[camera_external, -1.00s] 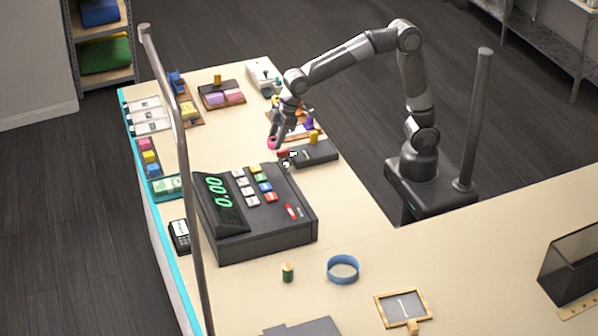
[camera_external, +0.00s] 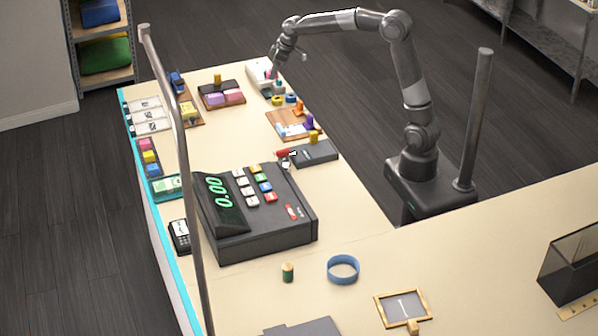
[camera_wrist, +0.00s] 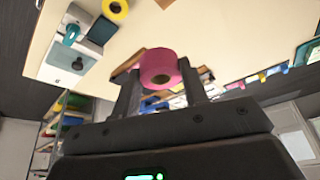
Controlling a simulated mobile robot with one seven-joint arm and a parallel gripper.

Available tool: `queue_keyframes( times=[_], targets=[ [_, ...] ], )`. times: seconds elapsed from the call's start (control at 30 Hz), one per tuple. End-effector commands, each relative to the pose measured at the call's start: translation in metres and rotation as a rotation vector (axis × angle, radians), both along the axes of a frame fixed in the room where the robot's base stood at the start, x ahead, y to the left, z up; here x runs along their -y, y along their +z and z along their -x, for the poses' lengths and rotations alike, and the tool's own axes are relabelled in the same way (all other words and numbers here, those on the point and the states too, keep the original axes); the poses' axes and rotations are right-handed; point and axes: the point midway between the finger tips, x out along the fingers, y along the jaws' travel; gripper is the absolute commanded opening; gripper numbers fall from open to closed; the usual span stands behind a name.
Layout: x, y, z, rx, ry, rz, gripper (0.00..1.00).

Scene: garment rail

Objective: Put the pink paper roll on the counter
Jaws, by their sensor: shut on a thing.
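The pink paper roll (camera_wrist: 158,66) sits between the fingers of my gripper (camera_wrist: 158,90) in the wrist view, held with its hollow core showing. In the external view my gripper (camera_external: 273,76) is at the far end of the counter (camera_external: 228,135), by the white device; the pink roll cannot be made out there. The cream counter top (camera_wrist: 215,30) fills the upper part of the wrist view. Whether the roll touches the counter cannot be told.
A yellow roll (camera_wrist: 115,8) and a teal roll (camera_wrist: 71,35) are near the white device (camera_wrist: 62,62). A wooden board with small items (camera_external: 288,124) and a black stapler-like object (camera_external: 316,152) lie nearer. The cash register (camera_external: 260,220) stands mid-counter. Bare counter lies left of the board.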

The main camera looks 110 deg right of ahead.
Motion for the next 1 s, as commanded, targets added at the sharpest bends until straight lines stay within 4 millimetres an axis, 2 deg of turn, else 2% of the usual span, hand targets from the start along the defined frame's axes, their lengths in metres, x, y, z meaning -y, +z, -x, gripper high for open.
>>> queue_keyframes(
  times=[0.03, 0.2, 0.43, 0.5, 0.7, 0.87, 1.0],
  targets=[
    [0.019, 0.0, 0.017, 0.003, -0.03, 0.001, 0.18],
    [0.057, 0.0, 0.058, 0.006, -0.086, 0.005, 0.18],
    [0.085, 0.0, 0.092, 0.01, -0.129, 0.009, 0.18],
    [0.082, -0.016, 0.09, 0.007, -0.124, 0.005, 0.18],
    [0.082, -0.044, 0.089, 0.008, -0.124, 0.006, 0.18],
    [0.082, -0.05, 0.088, 0.009, -0.123, 0.008, 0.18],
    [0.078, -0.058, 0.075, 0.009, -0.121, 0.006, 0.18]
  ],
)
